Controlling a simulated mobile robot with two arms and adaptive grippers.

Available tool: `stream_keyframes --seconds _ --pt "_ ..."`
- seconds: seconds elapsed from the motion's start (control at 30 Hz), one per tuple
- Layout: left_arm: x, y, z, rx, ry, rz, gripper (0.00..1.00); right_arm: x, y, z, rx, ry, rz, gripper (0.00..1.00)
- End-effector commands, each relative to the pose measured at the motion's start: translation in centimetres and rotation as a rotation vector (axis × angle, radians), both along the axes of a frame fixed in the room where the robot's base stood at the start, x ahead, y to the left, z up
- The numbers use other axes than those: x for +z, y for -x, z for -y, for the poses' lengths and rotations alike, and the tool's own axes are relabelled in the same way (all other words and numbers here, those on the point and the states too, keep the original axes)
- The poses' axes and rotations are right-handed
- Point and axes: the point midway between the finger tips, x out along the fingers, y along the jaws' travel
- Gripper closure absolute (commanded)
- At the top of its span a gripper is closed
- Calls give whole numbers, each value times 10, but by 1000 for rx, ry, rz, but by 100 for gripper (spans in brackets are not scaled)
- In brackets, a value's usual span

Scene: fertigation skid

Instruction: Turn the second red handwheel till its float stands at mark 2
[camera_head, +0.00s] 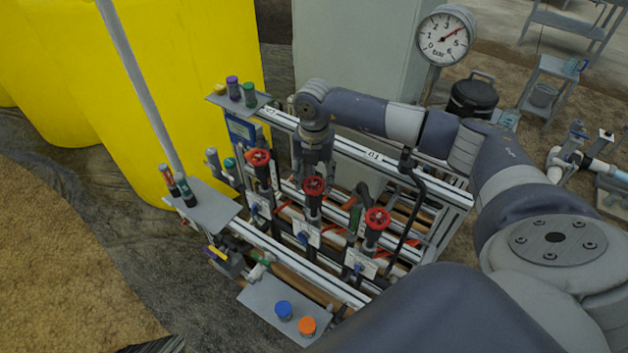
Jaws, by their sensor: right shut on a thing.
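Three red handwheels stand in a slanting row on the skid: one at the left (258,158), the second in the middle (313,187) and one at the right (378,218). My right gripper (314,172) comes down from above and behind and is shut on the second handwheel. Its fingertips are small and partly hidden at the wheel's far side. White plates with small marks hang below the wheels. The float and the number marks are too small to read. My left gripper is not in view.
A small shelf with blue (283,310) and orange (307,325) caps juts out in front. Another shelf (205,205) holds dark bottles. A black hose (409,185) bends near the right handwheel. A gauge (444,38) stands behind my right arm. Yellow tanks (170,90) fill the left.

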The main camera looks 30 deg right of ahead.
Motion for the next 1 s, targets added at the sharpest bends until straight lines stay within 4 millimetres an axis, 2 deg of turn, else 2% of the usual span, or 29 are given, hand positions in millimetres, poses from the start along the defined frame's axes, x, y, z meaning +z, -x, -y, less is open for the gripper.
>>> stream_keyframes --seconds 0.03,0.5,1.0 --pt "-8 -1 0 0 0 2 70 -4 0 0 37 1 1 74" --pt "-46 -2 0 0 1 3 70 -4 -1 -1 480 0 2 74" --pt "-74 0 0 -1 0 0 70 -2 -1 -1 866 1 0 74"
